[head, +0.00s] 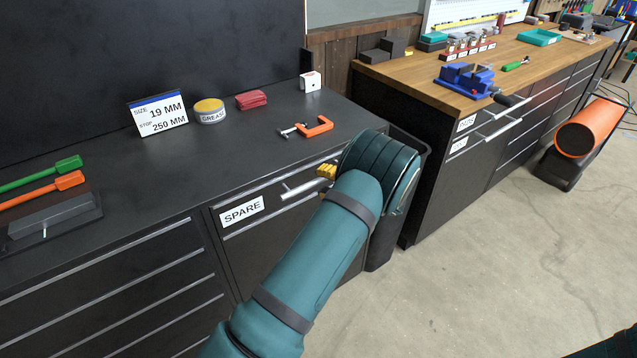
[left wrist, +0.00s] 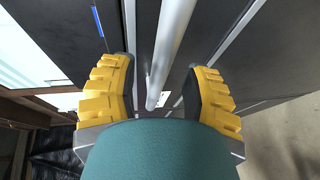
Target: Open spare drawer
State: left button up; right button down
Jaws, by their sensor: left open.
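The spare drawer (head: 262,225) is a dark front with a white SPARE label (head: 242,211), under the left black worktop. It looks shut, flush with the cabinet. Its silver bar handle (head: 300,187) runs along the upper part of the front; its right end is hidden behind my arm. My left gripper (head: 326,172) is at the handle, with a yellow finger showing and the rest hidden by my wrist. In the left wrist view, the open fingers (left wrist: 160,95) stand either side of the handle bar (left wrist: 172,45), with gaps visible on both sides.
The black worktop (head: 240,150) holds an orange clamp (head: 307,128), grease tin (head: 210,111), red block (head: 251,100) and size sign (head: 158,114). A dark bin (head: 385,240) stands between this cabinet and the wooden-topped bench (head: 440,88). The concrete floor (head: 480,290) is clear at front right.

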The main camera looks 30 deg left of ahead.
pick_arm(q)
jog(key=shift+a+f, duration=0.15)
jog(key=shift+a, duration=0.8)
grip_shut()
jog(key=shift+d, duration=0.1)
jog(key=s+d+p, duration=0.4)
jog(key=s+d, duration=0.1)
jog(key=d, duration=0.7)
jog(key=s+d+p, duration=0.4)
jog(key=s+d, duration=0.1)
jog(key=d, duration=0.7)
